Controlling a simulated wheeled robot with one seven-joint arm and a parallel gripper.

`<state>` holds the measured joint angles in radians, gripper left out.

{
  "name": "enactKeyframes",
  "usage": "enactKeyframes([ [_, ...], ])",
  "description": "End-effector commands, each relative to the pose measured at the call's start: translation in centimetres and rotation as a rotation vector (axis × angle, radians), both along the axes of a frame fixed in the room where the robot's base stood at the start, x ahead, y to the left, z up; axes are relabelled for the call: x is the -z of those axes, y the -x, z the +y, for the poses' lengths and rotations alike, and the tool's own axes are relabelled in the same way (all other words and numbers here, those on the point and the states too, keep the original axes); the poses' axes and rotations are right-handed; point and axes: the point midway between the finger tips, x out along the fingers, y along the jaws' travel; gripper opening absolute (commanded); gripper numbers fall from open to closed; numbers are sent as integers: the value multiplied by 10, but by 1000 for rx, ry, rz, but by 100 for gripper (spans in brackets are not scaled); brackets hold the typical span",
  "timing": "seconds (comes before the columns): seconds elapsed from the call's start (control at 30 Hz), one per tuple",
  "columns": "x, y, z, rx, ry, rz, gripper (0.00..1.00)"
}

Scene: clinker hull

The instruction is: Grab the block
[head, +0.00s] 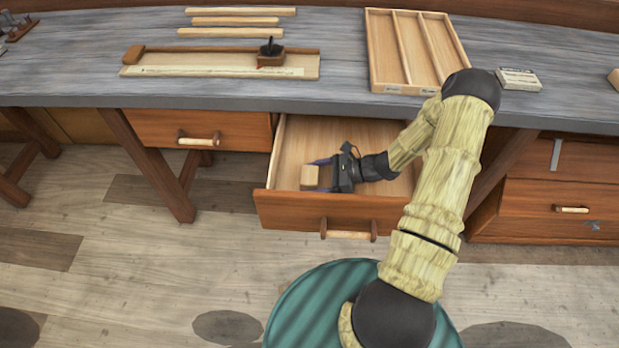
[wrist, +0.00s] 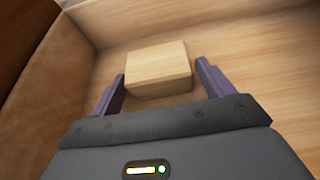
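The block (head: 309,176) is a small light wooden piece inside the open drawer (head: 289,137), near its front left corner. In the wrist view the block (wrist: 158,70) lies ahead of my gripper. My gripper (head: 318,176) is inside the drawer, reaching in from the right. Its two purple fingers (wrist: 160,82) are spread apart, one toward each side of the block. The near finger is partly hidden in the head view.
The drawer's front panel (head: 330,209) and side walls stand close around my gripper. Above is the grey workbench (head: 340,60) with a divided wooden tray (head: 375,55), wooden strips (head: 235,22) and a long board (head: 200,71). The drawer's back part is empty.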

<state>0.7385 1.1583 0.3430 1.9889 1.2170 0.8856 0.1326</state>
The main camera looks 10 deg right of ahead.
Motion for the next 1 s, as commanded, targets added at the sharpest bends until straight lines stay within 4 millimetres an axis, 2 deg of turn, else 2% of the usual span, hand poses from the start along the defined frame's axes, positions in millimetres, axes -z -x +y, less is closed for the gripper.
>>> enactKeyframes([
  [0.03,0,0,0,0,0,0,69],
  [0.17,0,0,0,0,0,0,44],
  [0.2,0,0,0,0,0,0,40],
  [0.43,-1,0,0,0,0,-1,40],
  [0.57,-8,0,0,0,1,-2,40],
  [0.67,-21,0,-1,0,2,-3,40],
  [1.0,-84,0,-1,-1,3,-3,40],
])
